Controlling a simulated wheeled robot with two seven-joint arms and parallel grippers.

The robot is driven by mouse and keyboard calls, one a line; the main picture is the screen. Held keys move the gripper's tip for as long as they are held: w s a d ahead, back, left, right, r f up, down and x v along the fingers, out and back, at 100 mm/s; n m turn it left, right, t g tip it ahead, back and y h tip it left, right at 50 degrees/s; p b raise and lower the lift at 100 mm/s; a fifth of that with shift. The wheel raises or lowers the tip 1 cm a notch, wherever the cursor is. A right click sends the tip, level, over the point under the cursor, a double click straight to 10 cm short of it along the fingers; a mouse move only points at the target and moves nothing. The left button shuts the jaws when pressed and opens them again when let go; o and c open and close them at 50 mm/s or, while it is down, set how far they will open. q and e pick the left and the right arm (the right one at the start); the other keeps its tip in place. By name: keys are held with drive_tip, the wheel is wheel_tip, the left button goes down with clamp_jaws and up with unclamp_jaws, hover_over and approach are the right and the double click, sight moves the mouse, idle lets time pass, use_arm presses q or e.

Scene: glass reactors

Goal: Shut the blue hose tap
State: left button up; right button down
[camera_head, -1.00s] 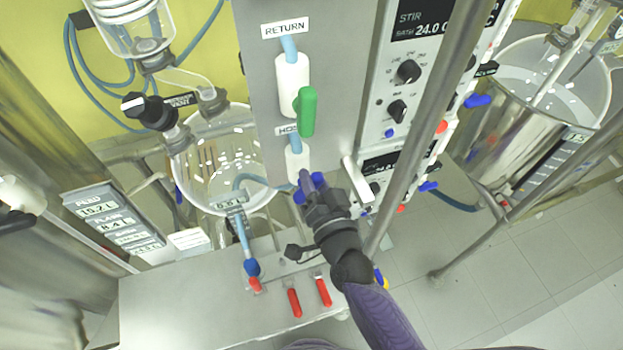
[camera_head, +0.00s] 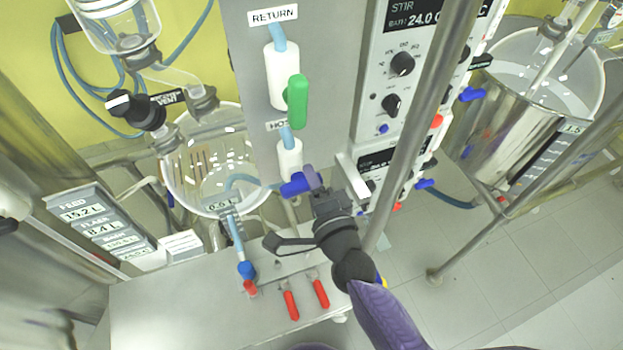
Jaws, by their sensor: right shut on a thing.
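The hose tap is a white valve body (camera_head: 289,160) under a partly covered label on the grey panel, with a blue hose entering its top. Its blue handle (camera_head: 294,186) lies roughly crosswise below the body and points left. My right gripper (camera_head: 311,180) is shut on the right part of this handle, with its dark wrist below and to the right. The fingers hide part of the handle. My left gripper is not in view.
Above is the RETURN tap (camera_head: 281,78) with an upright green handle (camera_head: 297,101). A steel post (camera_head: 415,120) stands right of my arm. A glass vessel (camera_head: 215,165) is at left. Red-handled valves (camera_head: 290,304) sit on the steel bench (camera_head: 185,300) below.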

drive_tip(key=shift+f+m, duration=0.2)
drive_tip(key=shift+m, duration=0.5)
drive_tip(key=shift+c, duration=2.2)
unclamp_jaws()
drive_tip(key=b+v, duration=0.1)
drive_tip(key=v, duration=0.9)
drive_tip(key=shift+r, duration=0.1)
